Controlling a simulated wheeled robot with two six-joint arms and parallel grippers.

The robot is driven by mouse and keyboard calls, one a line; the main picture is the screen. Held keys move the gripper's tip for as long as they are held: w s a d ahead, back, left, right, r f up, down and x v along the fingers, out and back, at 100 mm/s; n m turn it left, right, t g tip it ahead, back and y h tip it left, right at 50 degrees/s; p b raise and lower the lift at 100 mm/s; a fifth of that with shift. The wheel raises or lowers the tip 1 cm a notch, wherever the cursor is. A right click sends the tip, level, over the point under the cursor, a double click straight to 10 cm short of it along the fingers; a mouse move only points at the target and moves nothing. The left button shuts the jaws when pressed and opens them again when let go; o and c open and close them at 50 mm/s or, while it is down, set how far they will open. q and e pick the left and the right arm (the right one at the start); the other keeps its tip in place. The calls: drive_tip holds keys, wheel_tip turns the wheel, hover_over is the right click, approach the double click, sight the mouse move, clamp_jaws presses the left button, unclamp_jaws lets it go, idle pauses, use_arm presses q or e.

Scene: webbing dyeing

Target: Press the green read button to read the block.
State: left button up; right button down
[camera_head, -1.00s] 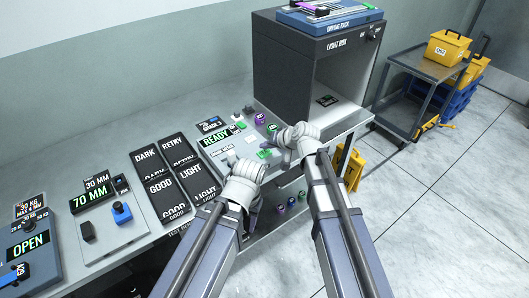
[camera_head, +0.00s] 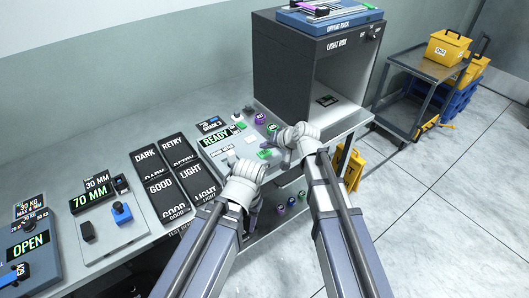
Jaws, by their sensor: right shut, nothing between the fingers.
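The reader (camera_head: 228,152) is a pale unit on the bench with a lit green READY display (camera_head: 215,137). A green button (camera_head: 264,154) shows at its right front side. My right gripper (camera_head: 277,143) is shut and empty, with its fingertips close to the green button; I cannot tell whether they touch it. Which block is to be read, and whether one sits in the reader, I cannot tell.
A grey light box (camera_head: 305,62) stands behind, with a blue drying rack (camera_head: 322,20) on top. A purple block (camera_head: 259,118) and a green block (camera_head: 272,129) lie near the reader. Dark labelled bins (camera_head: 160,187) stand left. A cart (camera_head: 418,85) is right.

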sight(266, 154)
drive_tip(key=shift+f+b, duration=0.4)
drive_tip(key=shift+b, duration=0.05)
drive_tip(key=shift+f+b, duration=0.45)
idle(0.6)
drive_tip(key=shift+r, duration=0.1)
idle(0.3)
drive_tip(key=shift+r+p, duration=0.8)
drive_tip(key=shift+p, duration=0.1)
drive_tip(key=shift+r, duration=0.1)
wheel_tip(266, 154, up, 5)
drive_tip(key=p, duration=0.5)
